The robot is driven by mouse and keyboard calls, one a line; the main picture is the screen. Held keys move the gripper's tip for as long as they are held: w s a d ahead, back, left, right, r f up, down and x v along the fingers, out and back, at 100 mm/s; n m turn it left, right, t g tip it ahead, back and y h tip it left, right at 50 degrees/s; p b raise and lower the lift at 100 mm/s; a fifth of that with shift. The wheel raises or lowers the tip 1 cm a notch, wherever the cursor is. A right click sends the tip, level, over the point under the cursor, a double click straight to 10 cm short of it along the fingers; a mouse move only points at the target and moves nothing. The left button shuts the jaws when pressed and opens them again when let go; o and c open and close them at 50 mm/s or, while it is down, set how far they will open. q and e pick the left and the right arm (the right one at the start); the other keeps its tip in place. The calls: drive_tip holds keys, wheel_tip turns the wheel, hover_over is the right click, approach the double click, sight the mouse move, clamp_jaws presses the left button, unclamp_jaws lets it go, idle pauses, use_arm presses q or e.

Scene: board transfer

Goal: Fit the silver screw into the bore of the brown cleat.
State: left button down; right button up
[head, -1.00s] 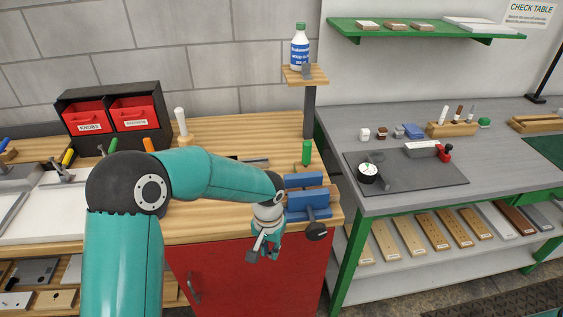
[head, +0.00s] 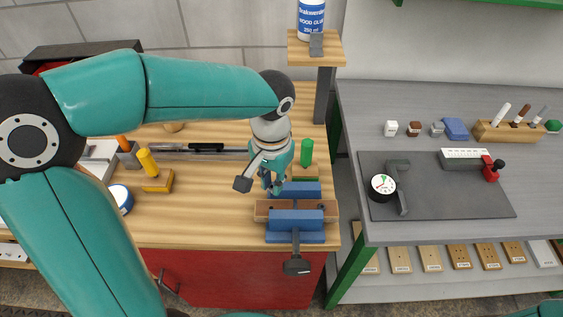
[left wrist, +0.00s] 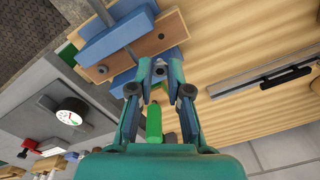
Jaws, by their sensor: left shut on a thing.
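The brown cleat (head: 262,213) is clamped between the blue jaws of a vise (head: 296,220) at the bench's front right corner. It also shows in the left wrist view (left wrist: 150,45), with a dark hole near each end. My left gripper (head: 270,186) points down just behind the cleat's left part in the head view. In the left wrist view its fingers (left wrist: 158,78) are shut on the small silver screw (left wrist: 159,69). The screw appears apart from the cleat, though the gap is hard to judge. My right gripper is not in view.
A green bottle-like piece (head: 306,152) stands close behind the vise. A post with a small shelf (head: 316,58) rises at the back. The grey table (head: 430,225) with a gauge (head: 383,186) stands right.

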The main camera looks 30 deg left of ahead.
use_arm(q)
drive_tip(key=shift+a+r, duration=0.1)
drive_tip(key=shift+s+a, duration=0.1)
idle(0.3)
drive_tip(key=b, duration=0.5)
hover_over(271, 201)
drive_tip(key=s+d, duration=0.1)
drive_tip(key=s, duration=0.1)
drive_tip(key=shift+w+d+f, duration=0.1)
drive_tip(key=shift+w+f, duration=0.05)
drive_tip(key=shift+f, duration=1.3)
drive_tip(key=shift+w+f, duration=0.1)
drive_tip(key=shift+f, duration=1.35)
drive_tip(key=shift+f+b, duration=0.95)
drive_tip(key=shift+f, duration=0.15)
